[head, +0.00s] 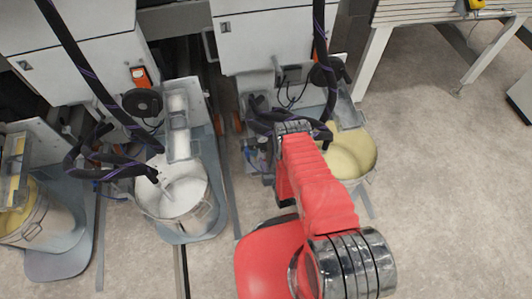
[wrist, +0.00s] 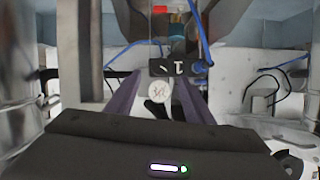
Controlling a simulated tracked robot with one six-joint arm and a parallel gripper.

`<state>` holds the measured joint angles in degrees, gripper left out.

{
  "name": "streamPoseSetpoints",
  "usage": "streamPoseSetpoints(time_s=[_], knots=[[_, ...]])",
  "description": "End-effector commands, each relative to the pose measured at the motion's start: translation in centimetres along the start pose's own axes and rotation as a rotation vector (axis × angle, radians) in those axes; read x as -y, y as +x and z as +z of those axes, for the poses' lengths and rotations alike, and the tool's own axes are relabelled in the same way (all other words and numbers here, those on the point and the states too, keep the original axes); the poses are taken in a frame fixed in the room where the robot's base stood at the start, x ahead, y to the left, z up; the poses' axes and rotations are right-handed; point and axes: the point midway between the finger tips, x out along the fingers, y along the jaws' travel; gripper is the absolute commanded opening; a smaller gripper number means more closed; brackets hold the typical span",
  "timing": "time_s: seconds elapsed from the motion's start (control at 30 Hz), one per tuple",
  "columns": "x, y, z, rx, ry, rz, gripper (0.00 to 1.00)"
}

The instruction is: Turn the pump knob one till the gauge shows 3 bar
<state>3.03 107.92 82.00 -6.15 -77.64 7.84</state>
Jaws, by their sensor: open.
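In the wrist view, a small round pale gauge (wrist: 158,92) sits in the middle, below a black plate (wrist: 174,68) with a white mark like an upside-down 1. The gauge's needle and figures are too small to read. My gripper (wrist: 157,90) has two dark purple fingers, apart, on either side of the gauge in the picture. A dark piece (wrist: 156,110) shows between the fingers; I cannot tell whether it is the pump knob, nor whether a finger touches it.
Blue hoses (wrist: 205,50) and black cables (wrist: 273,98) run close around the gauge. In the head view, a bucket of yellow liquid (head: 362,145) stands right of my arm and one of white liquid (head: 190,190) left. Black hoses (head: 95,165) hang nearby.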

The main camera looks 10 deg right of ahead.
Motion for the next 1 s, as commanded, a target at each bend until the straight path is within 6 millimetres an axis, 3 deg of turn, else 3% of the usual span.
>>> streamPoseSetpoints(time_s=[0.6, 1.0], knots=[[0.0, 6.6, 0.1, 0.000, 0.000, 0.000, 0.48], [0.0, 7.5, 0.0, 0.001, 0.000, 0.001, 0.48]])
